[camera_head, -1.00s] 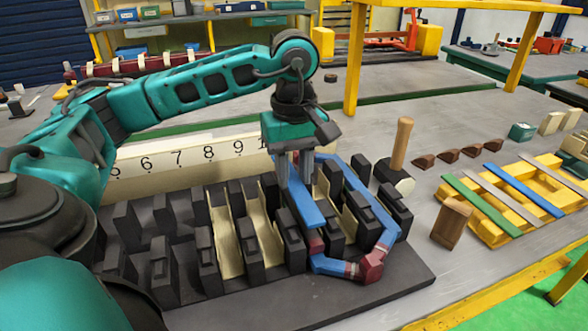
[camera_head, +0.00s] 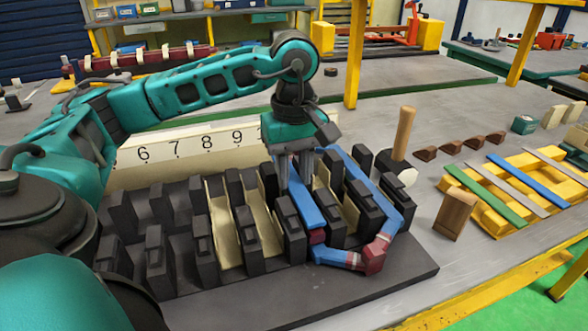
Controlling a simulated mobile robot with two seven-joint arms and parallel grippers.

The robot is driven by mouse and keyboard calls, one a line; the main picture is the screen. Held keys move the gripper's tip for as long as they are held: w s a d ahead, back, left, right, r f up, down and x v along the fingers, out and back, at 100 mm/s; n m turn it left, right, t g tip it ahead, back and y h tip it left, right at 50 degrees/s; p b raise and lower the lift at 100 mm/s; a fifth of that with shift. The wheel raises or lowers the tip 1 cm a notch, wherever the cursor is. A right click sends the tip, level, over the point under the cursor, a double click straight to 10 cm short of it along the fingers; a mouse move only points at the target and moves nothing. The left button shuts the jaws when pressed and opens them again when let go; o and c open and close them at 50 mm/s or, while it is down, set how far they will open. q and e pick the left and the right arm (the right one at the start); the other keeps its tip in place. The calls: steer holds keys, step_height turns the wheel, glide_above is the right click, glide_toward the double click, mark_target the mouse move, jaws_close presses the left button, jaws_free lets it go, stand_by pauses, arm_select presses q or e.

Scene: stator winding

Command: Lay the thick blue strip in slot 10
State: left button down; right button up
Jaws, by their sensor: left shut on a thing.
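My left gripper (camera_head: 297,172) points down over the black slotted block (camera_head: 330,300), shut on the left limb of a blue coil (camera_head: 307,208) with dark red wrapped ends. The coil's right limb (camera_head: 378,190) lies along the block's right side. The block has rows of black posts with pale liners (camera_head: 222,225) in some slots. The number strip (camera_head: 190,155) behind shows 6 to 9; my gripper hides the figures past that, so slot 10 is not clearly readable. A loose blue strip (camera_head: 528,180) lies on the yellow rack (camera_head: 482,212) at the right. My right gripper is not in view.
A green strip (camera_head: 486,196) and grey strips (camera_head: 508,191) share the rack. A mallet (camera_head: 403,145) stands behind the block's right end, and a wooden block (camera_head: 455,216) stands between block and rack. Dark wedges (camera_head: 450,147) lie behind. Bare table lies before the rack.

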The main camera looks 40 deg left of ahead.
mark_target(294, 182)
arm_select(q)
steer(key=shift+f+b, duration=0.4)
steer(key=shift+f, duration=0.05)
stand_by(0.8)
steer(key=c, duration=0.7)
jaws_free()
steer(key=shift+c, duration=0.2)
steer(key=shift+r, duration=0.25)
steer(key=shift+r+p, duration=0.5)
steer(key=shift+p, duration=0.05)
steer(key=shift+r, duration=0.1)
step_height(294, 182, up, 7)
steer(key=p, duration=0.5)
steer(key=shift+r+p, duration=0.2)
steer(key=shift+p, duration=0.1)
